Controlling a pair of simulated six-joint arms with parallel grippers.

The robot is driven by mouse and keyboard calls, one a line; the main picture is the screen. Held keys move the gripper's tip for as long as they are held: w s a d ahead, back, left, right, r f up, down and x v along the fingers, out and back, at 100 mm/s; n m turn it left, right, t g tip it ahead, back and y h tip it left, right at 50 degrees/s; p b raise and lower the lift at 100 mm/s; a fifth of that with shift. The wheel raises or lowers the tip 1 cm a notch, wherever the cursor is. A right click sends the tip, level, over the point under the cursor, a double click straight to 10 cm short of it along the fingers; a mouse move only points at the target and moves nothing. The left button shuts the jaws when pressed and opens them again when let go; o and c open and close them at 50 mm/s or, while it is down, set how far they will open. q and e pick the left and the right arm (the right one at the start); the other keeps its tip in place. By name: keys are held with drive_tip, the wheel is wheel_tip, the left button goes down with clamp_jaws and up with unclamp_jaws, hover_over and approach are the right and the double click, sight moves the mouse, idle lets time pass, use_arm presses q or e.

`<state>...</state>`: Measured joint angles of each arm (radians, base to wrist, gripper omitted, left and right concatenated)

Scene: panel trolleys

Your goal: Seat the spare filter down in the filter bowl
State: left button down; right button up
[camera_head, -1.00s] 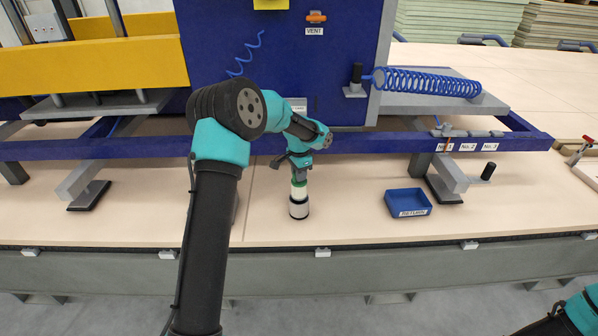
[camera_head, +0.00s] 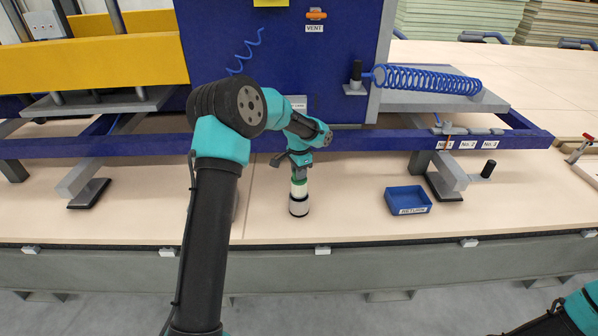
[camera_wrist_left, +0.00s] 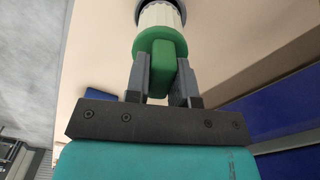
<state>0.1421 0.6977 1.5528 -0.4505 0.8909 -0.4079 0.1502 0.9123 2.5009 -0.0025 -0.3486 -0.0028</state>
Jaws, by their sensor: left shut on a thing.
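The spare filter, a pale ribbed cylinder with a green cap and tab, stands upright below my left gripper in the head view (camera_head: 299,189). My left gripper (camera_head: 299,170) is shut on its green tab. In the left wrist view the two fingers (camera_wrist_left: 159,66) press on both sides of the tab, and the filter's pale body (camera_wrist_left: 160,15) reaches away from them. How deep the filter sits is hidden. My right gripper is out of view.
A blue RETURN tray (camera_head: 408,200) stands on the bench to the right. A blue trolley rail (camera_head: 370,142) runs behind the bowl, with grey trolley feet (camera_head: 90,193) on either side. The bench around the bowl is clear.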

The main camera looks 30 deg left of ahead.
sight(299, 188)
use_arm(q)
drive_tip(key=shift+f, duration=3.95)
idle(0.6)
drive_tip(key=c, duration=0.9)
unclamp_jaws()
drive_tip(key=shift+r, duration=0.1)
drive_tip(key=shift+r, duration=3.9)
